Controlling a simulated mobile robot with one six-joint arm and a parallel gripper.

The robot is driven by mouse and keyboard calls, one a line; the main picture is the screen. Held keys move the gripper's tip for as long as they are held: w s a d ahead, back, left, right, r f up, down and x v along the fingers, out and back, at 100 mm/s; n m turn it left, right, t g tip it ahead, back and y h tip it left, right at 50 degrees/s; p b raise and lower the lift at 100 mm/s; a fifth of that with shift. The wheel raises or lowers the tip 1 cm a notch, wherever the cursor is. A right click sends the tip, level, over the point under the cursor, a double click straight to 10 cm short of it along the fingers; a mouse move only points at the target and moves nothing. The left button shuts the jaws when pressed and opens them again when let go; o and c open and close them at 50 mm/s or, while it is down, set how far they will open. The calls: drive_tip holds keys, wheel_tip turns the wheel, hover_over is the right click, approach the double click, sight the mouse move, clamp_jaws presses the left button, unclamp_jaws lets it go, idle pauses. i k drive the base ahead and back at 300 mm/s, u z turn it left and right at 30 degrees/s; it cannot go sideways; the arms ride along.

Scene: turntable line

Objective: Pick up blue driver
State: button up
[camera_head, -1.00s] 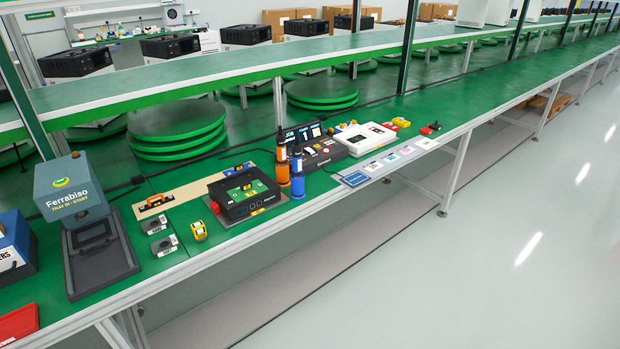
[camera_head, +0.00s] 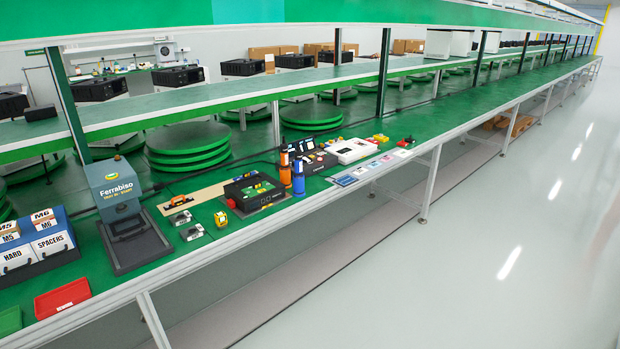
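The blue driver (camera_head: 299,182) stands upright on the green bench, just right of a black fixture box with a green top (camera_head: 254,191). An orange driver (camera_head: 285,173) stands upright close beside it, a little to the left and behind. Both are small in the head view, and I cannot tell whether they touch each other. My gripper is not in view.
A grey-blue Ferrabiso machine (camera_head: 118,187), a labelled bin rack (camera_head: 37,248) and a red tray (camera_head: 62,298) stand to the left. A yellow tool (camera_head: 221,219) lies nearer the edge. A white device (camera_head: 352,150) sits to the right. The floor in front (camera_head: 450,285) is clear.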

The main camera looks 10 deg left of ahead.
sight(298, 173)
drive_tip(key=z, duration=0.5)
drive_tip(key=k, duration=0.4)
drive_tip(key=u, duration=2.25)
drive_tip(key=i, duration=1.25)
drive_tip(key=u, duration=0.05)
